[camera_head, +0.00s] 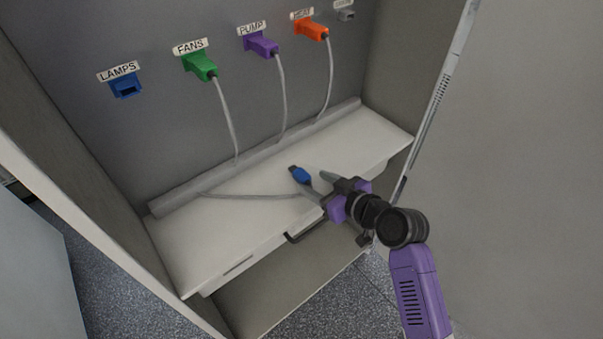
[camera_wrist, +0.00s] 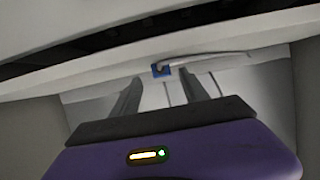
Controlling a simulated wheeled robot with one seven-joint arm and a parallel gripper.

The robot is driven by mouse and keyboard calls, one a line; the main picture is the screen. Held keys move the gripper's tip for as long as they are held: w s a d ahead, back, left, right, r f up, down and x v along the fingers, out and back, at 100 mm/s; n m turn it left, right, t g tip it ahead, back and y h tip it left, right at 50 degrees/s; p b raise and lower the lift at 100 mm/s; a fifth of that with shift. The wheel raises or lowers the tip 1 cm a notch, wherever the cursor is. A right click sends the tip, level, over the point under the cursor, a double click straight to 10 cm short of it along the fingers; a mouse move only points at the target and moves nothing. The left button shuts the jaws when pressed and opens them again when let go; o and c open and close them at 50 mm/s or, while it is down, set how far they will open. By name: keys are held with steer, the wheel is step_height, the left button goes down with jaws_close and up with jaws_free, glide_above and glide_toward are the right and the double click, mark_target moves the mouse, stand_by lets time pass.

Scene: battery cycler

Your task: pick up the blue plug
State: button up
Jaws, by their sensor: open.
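The blue plug (camera_head: 301,175) lies on the white shelf (camera_head: 190,245) inside the cabinet, with its grey cable running left along the shelf. In the wrist view the blue plug (camera_wrist: 161,70) shows small, beyond and between the fingers. My gripper (camera_head: 317,184) is open and empty, with its fingers close to the plug's near right side in the head view. In the wrist view my gripper (camera_wrist: 160,88) has its two grey fingers spread apart. I cannot tell whether a finger touches the plug or cable.
A blue LAMPS socket (camera_head: 125,86) is empty on the back panel. Green (camera_head: 199,66), purple (camera_head: 262,44) and orange (camera_head: 312,29) plugs with hanging cables sit right of it. A grey cable duct (camera_head: 255,157) runs along the shelf's back. A dark handle (camera_head: 303,233) is on the shelf's front.

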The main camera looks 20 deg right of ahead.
mark_target(307, 180)
steer(key=shift+x, duration=1.55)
steer(key=shift+a, duration=0.1)
jaws_close()
steer(key=shift+r, duration=0.1)
step_height(307, 180, up, 20)
steer(key=shift+a, duration=0.1)
